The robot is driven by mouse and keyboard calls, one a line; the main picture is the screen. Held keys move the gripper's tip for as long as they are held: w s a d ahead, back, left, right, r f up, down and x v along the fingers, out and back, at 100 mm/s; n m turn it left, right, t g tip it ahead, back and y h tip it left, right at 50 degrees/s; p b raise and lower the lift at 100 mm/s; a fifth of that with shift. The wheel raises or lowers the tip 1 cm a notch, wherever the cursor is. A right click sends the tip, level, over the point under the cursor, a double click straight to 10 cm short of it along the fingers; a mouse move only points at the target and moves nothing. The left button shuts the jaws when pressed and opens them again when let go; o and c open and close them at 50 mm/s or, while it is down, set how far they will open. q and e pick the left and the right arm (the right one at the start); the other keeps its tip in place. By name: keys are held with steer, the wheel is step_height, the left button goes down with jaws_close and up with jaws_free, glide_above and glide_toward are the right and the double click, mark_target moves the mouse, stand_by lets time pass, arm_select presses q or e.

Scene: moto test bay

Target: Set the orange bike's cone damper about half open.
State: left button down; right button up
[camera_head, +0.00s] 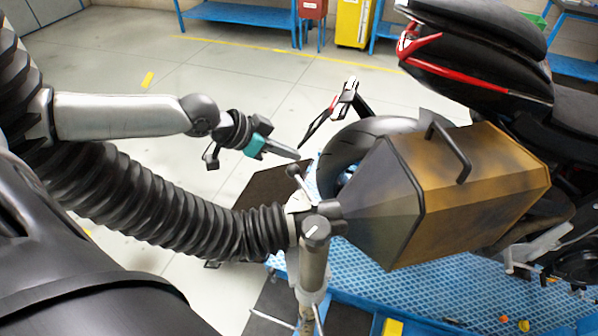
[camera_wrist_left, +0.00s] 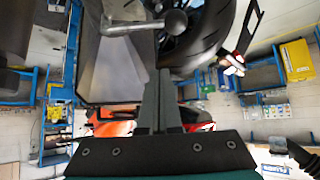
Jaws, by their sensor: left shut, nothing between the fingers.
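A grey cone (camera_head: 380,205) widens into an orange-brown hood box (camera_head: 480,195) behind the motorbike (camera_head: 480,70), which shows black with red trim. A lever with a dark ball end (camera_head: 294,170) stands up at the cone's narrow neck. The ball-ended lever (camera_wrist_left: 174,22) also shows at the top of the left wrist view, beyond the fingertips. My left gripper (camera_head: 297,154) is shut and empty, its tips just above the ball in the picture; contact cannot be told. Its closed fingers (camera_wrist_left: 160,75) also show in the left wrist view. The damper plate inside is hidden. My right gripper is not in view.
A black ribbed hose (camera_head: 170,210) runs from the left to the cone's neck. A stand post (camera_head: 312,265) with a dark knob (camera_head: 316,232) holds the neck. The rear tyre (camera_head: 345,140) is close behind the cone. Floor at the upper left is clear.

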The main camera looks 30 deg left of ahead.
mark_target(299, 178)
arm_select(q)
steer(key=x, duration=0.8)
steer(key=shift+s+a+f+p, duration=0.15)
steer(key=shift+s+a+f, duration=0.1)
steer(key=shift+s, duration=0.25)
steer(key=shift+s+a+f+p, duration=0.1)
steer(key=shift+s+a+f, duration=0.15)
steer(key=shift+s, duration=0.25)
steer(key=shift+s+a+f+p, duration=0.2)
steer(key=shift+s+f, duration=0.1)
steer(key=shift+s, duration=0.2)
steer(key=shift+w, duration=0.15)
